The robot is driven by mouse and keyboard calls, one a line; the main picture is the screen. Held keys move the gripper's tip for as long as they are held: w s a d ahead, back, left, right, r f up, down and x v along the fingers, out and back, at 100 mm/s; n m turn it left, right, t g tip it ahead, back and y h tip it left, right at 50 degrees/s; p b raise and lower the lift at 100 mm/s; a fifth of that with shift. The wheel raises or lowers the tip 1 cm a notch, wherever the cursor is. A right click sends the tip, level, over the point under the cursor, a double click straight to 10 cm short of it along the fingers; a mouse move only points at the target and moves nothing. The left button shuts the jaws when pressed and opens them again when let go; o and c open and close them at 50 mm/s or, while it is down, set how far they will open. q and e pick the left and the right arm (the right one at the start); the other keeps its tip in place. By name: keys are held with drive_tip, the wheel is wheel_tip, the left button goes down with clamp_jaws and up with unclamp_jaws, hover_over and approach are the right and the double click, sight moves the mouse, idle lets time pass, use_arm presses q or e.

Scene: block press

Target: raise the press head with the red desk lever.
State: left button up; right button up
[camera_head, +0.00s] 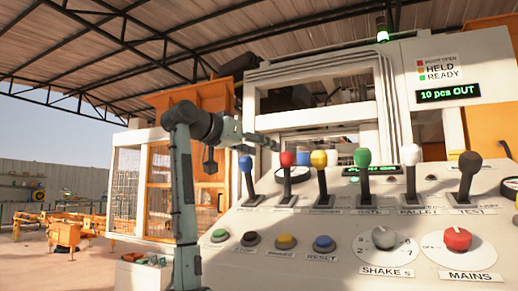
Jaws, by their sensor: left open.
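The red desk lever (287,160) stands upright on the sloped control desk (330,225), second from the left in the row of levers. My left gripper (273,145) is open and empty, a little above and to the left of the red knob. It looks apart from the knob, but the depth between them is hard to judge. The white press frame (385,95) stands behind the desk. I cannot tell for certain which part in it is the press head. My right gripper is out of view.
The blue lever (246,165) stands just left of the red one, the yellow lever (320,160) just right. Green, white and black levers follow. Several buttons and a red MAINS knob (457,239) sit lower on the desk. A display (447,93) reads "10 pcs OUT".

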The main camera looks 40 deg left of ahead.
sight(283, 159)
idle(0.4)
use_arm(q)
drive_tip(key=w, duration=0.1)
drive_tip(key=w+f+n+t+b, duration=0.1)
drive_tip(key=w, duration=0.1)
drive_tip(key=w+f+n+y+b, duration=0.1)
drive_tip(key=shift+w+d, duration=0.35)
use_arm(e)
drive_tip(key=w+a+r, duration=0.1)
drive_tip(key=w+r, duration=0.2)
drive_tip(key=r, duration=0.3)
use_arm(q)
drive_tip(key=shift+n, duration=0.3)
drive_tip(key=w+p, duration=0.1)
drive_tip(key=w, duration=0.2)
drive_tip(key=w+p, duration=0.1)
drive_tip(key=w, duration=0.2)
drive_tip(key=shift+w+r, duration=0.2)
drive_tip(key=shift+w, duration=0.05)
drive_tip(key=shift+w+f, duration=0.1)
drive_tip(key=shift+w, duration=0.35)
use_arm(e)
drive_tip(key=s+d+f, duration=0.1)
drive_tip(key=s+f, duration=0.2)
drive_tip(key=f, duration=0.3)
use_arm(q)
clamp_jaws()
